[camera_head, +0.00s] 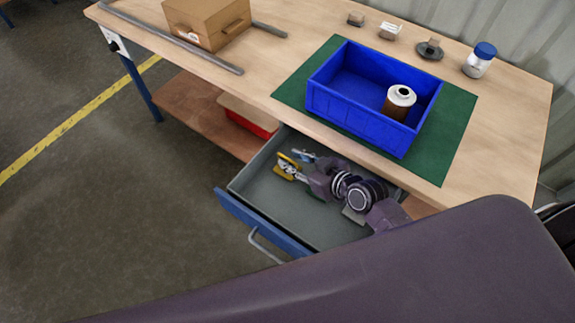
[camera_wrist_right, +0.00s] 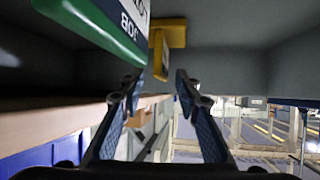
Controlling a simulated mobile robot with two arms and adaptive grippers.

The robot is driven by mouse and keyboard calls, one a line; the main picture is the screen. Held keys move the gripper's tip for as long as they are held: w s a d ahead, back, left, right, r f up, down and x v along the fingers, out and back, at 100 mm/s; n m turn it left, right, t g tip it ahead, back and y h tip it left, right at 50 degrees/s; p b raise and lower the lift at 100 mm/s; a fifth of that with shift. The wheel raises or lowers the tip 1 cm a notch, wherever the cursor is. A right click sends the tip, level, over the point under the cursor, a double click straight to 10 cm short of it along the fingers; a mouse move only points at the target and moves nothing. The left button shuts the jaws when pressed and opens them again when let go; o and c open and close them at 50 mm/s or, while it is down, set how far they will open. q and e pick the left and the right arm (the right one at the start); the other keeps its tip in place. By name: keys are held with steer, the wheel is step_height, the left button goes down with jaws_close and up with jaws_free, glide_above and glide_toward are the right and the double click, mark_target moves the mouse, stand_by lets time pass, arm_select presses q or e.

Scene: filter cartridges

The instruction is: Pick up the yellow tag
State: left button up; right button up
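The yellow tag (camera_head: 285,173) lies in the open drawer (camera_head: 262,192) near its left end. In the right wrist view the yellow tag (camera_wrist_right: 168,32) shows just past my fingertips, roughly in line with the gap between them. My right gripper (camera_head: 298,164) reaches into the drawer from the right and is right at the tag. In the right wrist view my right gripper (camera_wrist_right: 159,88) has its fingers apart, with no grip visible. My left gripper is not in view.
A green-edged labelled item (camera_wrist_right: 100,25) is close beside my right fingers. The drawer walls surround the hand. Above, the bench (camera_head: 500,150) holds a blue crate (camera_head: 350,117) with a brown-and-white cartridge (camera_head: 400,97), a cardboard box (camera_head: 205,22) and a blue-lidded jar (camera_head: 479,62).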

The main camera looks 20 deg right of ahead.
jaws_close()
stand_by(0.3)
steer(key=shift+r, duration=0.1)
